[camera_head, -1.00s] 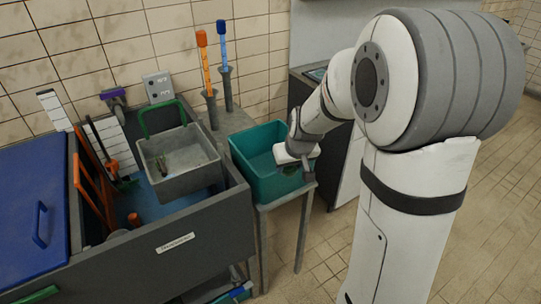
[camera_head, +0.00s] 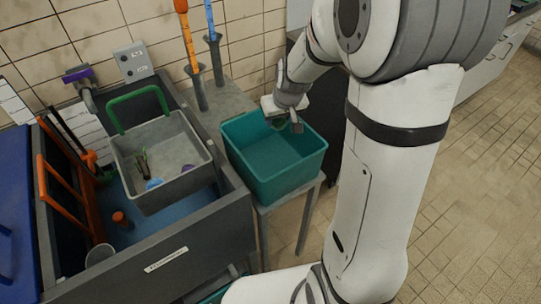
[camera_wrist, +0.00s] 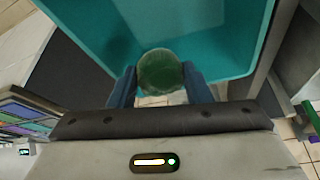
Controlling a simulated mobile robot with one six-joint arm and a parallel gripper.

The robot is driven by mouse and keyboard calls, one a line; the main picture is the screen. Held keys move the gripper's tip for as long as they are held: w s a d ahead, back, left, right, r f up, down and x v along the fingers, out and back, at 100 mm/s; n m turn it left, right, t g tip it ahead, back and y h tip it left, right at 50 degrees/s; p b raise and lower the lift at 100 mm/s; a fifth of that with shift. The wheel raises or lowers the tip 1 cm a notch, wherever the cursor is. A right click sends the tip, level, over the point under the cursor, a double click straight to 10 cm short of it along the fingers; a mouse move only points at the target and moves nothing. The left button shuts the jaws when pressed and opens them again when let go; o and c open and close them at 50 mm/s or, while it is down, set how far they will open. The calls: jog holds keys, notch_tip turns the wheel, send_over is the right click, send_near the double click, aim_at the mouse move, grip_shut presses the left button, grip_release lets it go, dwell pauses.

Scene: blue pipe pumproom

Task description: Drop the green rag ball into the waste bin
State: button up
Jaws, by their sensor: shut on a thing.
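The green rag ball (camera_wrist: 160,70) is held between the two blue-grey fingers of my gripper (camera_wrist: 160,86) in the wrist view. A teal open-topped bin (camera_head: 290,172) stands on a small grey stand; no label shows that it is the waste bin. In the head view my gripper (camera_head: 284,122) is at the bin's back rim, fingers toward the opening, and the ball is mostly hidden there. In the wrist view the bin (camera_wrist: 232,45) spreads behind the ball, with pale floor showing just below the ball. The ball's exact height above the rim cannot be told.
A grey basket (camera_head: 163,198) with a green handle and small items sits left of the bin, over a dark sink trough (camera_head: 205,240). Upright orange and blue tools stand in grey holders (camera_head: 197,88) behind. Tiled floor (camera_head: 470,180) is open at the right.

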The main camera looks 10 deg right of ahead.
aim_at(279, 129)
jog(key=shift+f+b, duration=1.2)
jog(key=shift+f, duration=1.05)
jog(key=o, duration=1)
jog(key=shift+o, duration=0.2)
jog(key=shift+r, duration=0.15)
jog(key=v, duration=0.7)
jog(key=shift+s+r, duration=0.1)
jog(key=shift+r, duration=0.2)
